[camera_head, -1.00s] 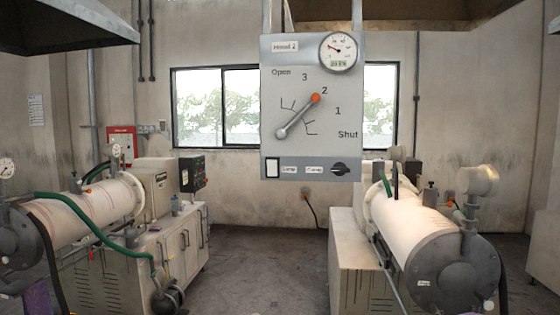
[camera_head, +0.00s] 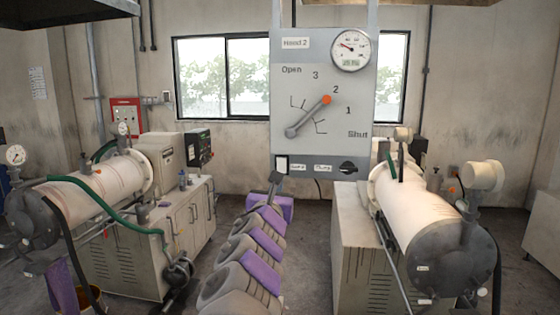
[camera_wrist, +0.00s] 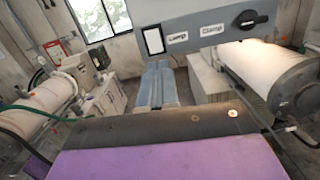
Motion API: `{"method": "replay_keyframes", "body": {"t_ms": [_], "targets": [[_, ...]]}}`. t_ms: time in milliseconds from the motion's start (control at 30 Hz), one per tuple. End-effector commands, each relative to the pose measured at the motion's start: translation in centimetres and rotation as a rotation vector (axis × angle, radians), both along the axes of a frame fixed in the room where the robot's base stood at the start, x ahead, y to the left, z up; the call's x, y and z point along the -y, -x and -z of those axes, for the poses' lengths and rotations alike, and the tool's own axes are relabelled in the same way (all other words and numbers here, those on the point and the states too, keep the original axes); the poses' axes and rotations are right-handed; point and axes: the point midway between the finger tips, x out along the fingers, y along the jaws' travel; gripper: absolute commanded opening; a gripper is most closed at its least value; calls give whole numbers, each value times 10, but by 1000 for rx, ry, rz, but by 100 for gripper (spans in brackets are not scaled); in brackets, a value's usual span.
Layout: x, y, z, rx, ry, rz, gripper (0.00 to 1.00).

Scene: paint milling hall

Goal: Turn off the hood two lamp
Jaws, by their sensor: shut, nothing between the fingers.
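The grey Hood 2 panel (camera_head: 300,105) hangs in the middle of the head view. A white rocker switch (camera_head: 281,164) sits at its lower left, beside a small label that reads Lamp in the wrist view (camera_wrist: 177,38). The rocker also shows in the wrist view (camera_wrist: 154,41). A black rotary knob (camera_head: 348,167) is at the panel's lower right, beside a Clamp label. My gripper (camera_head: 275,179) is shut and empty, its tip just below the rocker in the picture. In the wrist view its fingers (camera_wrist: 158,68) point toward the panel's lower edge. I cannot tell whether they touch it.
The panel also bears an orange-tipped lever (camera_head: 308,117) pointing near 2 and a round gauge (camera_head: 351,49). Horizontal mills stand left (camera_head: 95,190) and right (camera_head: 425,225) on cabinets. Floor shows between them. A dark hood edge (camera_head: 60,14) overhangs upper left.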

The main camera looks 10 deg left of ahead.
Motion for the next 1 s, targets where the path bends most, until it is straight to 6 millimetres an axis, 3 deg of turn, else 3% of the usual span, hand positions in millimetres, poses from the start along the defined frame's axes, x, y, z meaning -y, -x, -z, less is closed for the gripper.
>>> {"method": "replay_keyframes", "body": {"t_ms": [133,533,1000], "targets": [[-12,0,4,-6,58,-16,0],[-9,-4,3,-6,52,-14,0],[-9,-48,-2,-8,50,-14,0]]}}
